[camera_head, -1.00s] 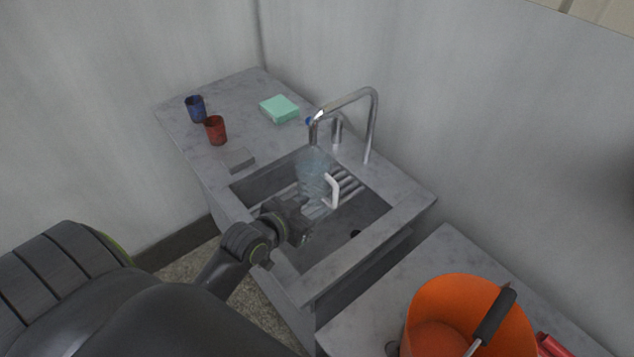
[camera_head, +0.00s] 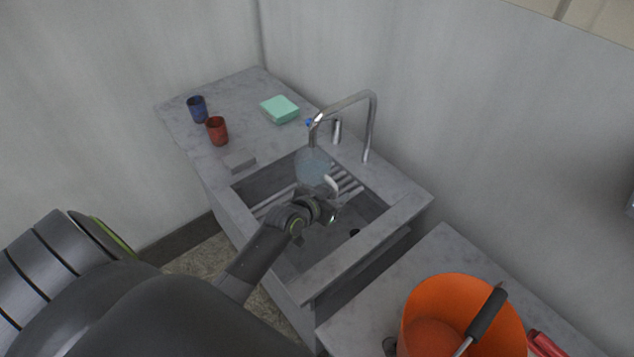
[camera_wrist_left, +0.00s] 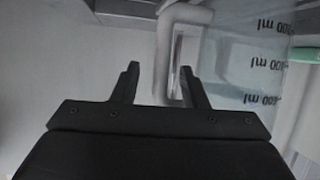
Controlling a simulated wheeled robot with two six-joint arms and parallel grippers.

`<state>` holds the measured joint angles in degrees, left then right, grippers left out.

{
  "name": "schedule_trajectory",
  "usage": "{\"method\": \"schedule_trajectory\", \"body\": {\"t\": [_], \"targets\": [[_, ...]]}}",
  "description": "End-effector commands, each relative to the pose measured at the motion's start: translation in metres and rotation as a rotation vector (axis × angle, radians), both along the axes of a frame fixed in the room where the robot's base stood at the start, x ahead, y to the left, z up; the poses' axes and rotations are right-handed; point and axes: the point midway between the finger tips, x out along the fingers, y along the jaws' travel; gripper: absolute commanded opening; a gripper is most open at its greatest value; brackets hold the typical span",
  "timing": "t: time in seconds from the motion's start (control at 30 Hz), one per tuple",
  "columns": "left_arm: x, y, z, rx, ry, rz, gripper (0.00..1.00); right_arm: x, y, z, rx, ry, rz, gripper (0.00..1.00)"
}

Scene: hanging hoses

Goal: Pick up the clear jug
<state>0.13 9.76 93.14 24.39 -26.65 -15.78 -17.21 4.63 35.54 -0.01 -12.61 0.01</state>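The clear jug (camera_head: 313,167) stands in the sink under the faucet spout, on or by the slatted rack. Its white handle (camera_head: 332,183) faces my left gripper (camera_head: 331,204), which is close in front of it. In the left wrist view the jug's see-through wall with printed volume marks (camera_wrist_left: 262,60) is at the right. The white handle (camera_wrist_left: 164,50) lies just beyond and between the two spread fingers of the left gripper (camera_wrist_left: 160,85). The left gripper is open; I cannot tell if the fingers reach around the handle. My right gripper is not in view.
A steel faucet (camera_head: 372,125) arches over the jug. The sink rim (camera_head: 365,235) surrounds it. A blue cup (camera_head: 197,109), red cup (camera_head: 217,130) and green box (camera_head: 279,109) stand on the counter behind. An orange bucket (camera_head: 425,300) stands at the front right.

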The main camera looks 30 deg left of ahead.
Motion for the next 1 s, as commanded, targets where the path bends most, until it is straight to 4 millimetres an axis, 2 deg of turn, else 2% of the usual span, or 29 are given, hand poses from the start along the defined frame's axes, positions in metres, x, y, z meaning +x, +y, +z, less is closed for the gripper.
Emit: {"method": "schedule_trajectory", "body": {"t": [0.2,0.53,0.57,0.87,1.0], "targets": [[0.020,-0.002,-0.007,0.000,-0.001,0.000,0.40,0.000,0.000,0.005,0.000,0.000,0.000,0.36],[0.024,-0.003,-0.010,0.001,-0.001,0.000,0.40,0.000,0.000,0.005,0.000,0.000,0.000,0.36],[0.024,-0.003,-0.010,0.001,-0.001,0.000,0.38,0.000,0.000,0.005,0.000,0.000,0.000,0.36],[0.024,-0.003,-0.010,0.001,0.000,0.000,0.00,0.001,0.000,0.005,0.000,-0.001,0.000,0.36],[0.024,-0.002,-0.010,0.001,0.000,0.000,0.00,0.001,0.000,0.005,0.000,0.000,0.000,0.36]]}}
